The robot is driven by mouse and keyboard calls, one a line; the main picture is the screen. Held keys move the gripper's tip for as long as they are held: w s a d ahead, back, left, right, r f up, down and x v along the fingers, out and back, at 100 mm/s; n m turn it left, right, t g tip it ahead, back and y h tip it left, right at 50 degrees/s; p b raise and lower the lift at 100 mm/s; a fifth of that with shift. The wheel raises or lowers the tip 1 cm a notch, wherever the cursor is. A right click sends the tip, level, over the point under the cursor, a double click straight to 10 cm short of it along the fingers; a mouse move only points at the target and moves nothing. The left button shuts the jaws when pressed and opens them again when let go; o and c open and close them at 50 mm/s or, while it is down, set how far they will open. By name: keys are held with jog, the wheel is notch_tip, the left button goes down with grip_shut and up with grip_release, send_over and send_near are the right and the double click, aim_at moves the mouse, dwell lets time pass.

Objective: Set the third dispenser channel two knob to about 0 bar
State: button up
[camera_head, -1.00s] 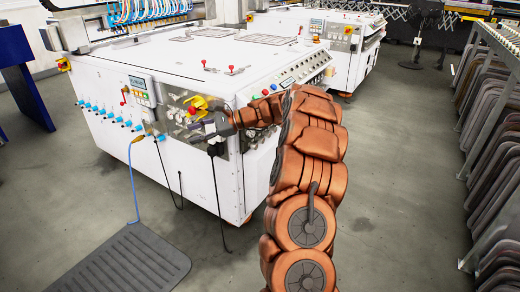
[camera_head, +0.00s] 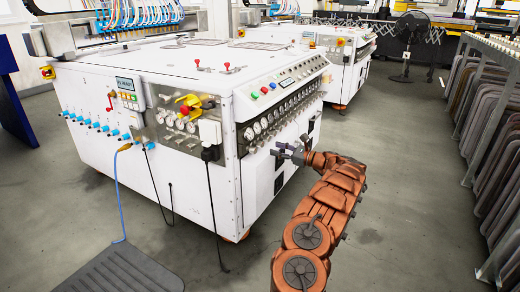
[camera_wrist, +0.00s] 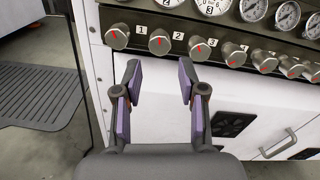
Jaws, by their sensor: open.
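A row of round metal knobs with red marks runs along the panel under the gauges. In the wrist view number labels sit between them; the knob between labels 1 and 2 (camera_wrist: 160,41) is just beyond my fingertips. The leftmost knob (camera_wrist: 117,37) and the knob between labels 2 and 3 (camera_wrist: 199,49) flank it. I cannot tell which knob is the third dispenser's channel two. My gripper (camera_wrist: 158,80) is open and empty, its purple-padded fingers pointing at the panel, apart from the knobs. In the head view my gripper (camera_head: 286,150) is at the machine's right-hand face.
Pressure gauges (camera_wrist: 253,10) sit above the knobs. Below are a white panel with a dark vent (camera_wrist: 232,125) and a handle (camera_wrist: 279,145). A yellow-red switch (camera_head: 188,104) is on the front face.

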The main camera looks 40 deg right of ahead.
aim_at(263, 145)
jog(key=shift+b+x, duration=1.1)
jog(key=shift+x, duration=2.8)
jog(key=shift+c, duration=0.3)
grip_shut()
